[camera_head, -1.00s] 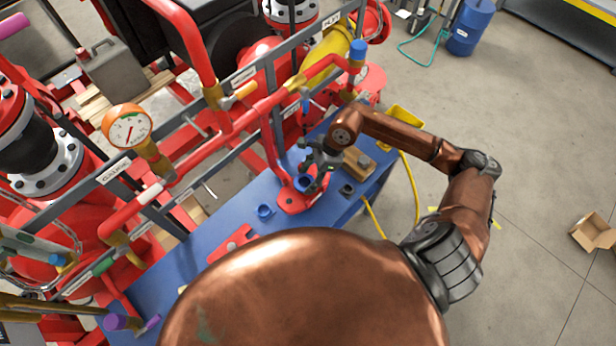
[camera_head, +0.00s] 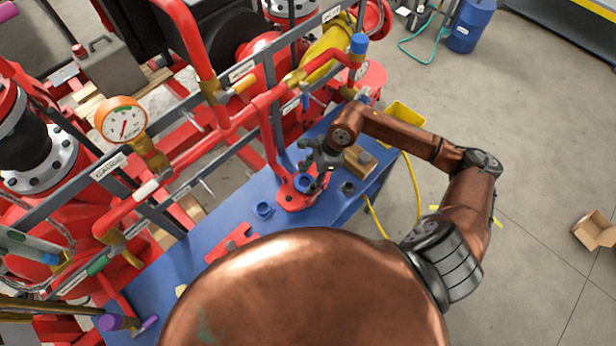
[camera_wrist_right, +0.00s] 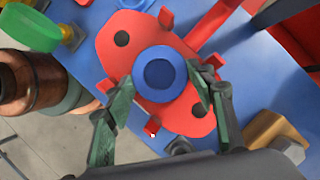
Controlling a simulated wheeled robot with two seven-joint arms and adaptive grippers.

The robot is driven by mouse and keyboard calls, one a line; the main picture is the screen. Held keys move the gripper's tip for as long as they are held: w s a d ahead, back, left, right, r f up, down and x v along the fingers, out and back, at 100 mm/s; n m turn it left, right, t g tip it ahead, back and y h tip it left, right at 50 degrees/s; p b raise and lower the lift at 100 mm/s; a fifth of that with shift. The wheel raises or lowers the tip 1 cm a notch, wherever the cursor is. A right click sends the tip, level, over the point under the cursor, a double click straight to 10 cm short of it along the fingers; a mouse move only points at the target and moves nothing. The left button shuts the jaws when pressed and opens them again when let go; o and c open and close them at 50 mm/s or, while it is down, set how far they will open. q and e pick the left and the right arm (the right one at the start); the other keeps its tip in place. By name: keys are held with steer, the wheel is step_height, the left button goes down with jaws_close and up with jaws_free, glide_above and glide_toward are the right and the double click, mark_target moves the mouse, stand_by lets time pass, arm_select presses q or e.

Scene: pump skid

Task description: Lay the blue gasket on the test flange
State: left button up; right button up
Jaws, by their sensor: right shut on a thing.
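The blue gasket (camera_wrist_right: 160,74) is a thick ring. It also shows in the head view (camera_head: 303,182). It lies between the fingers of my right gripper (camera_wrist_right: 160,98), which is shut on it. The red test flange (camera_wrist_right: 113,55) is a flat oval plate with two bolt holes and upright red tabs. The gasket is over its middle, and the flange also shows in the head view (camera_head: 293,202). I cannot tell whether the gasket touches the plate. My right gripper (camera_head: 308,178) points down there. My left gripper is not in view.
A blue cup-like part (camera_head: 264,209) and a red bracket (camera_head: 232,243) lie on the blue bench (camera_head: 205,225) to the left. A wooden block (camera_head: 358,162) and a dark nut (camera_head: 347,188) are right of the flange. Red pipes and grey rails stand behind.

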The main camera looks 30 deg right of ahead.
steer(key=shift+f, duration=0.15)
steer(key=o, duration=1.2)
